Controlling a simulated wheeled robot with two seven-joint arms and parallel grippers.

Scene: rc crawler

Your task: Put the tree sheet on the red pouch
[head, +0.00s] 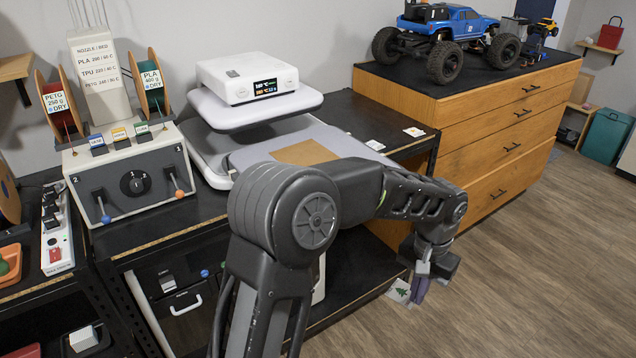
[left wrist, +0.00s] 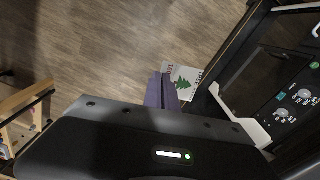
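The tree sheet (head: 398,290), a pale card with a green tree, shows at the front right corner of the low black shelf. It also shows in the left wrist view (left wrist: 184,82), beside and partly behind my purple fingertips. My left gripper (head: 420,288) points down beside the sheet. In the left wrist view its fingers (left wrist: 161,88) look close together; I cannot tell whether the sheet is between them. A red bag-like thing (head: 611,33) on a wall shelf may be the red pouch. My right gripper is not in view.
The black workbench (head: 345,115) holds a white machine (head: 248,78) and a control box (head: 130,170). A wooden drawer cabinet (head: 480,130) carries a blue crawler truck (head: 445,35). The wooden floor (head: 530,270) at the right is clear.

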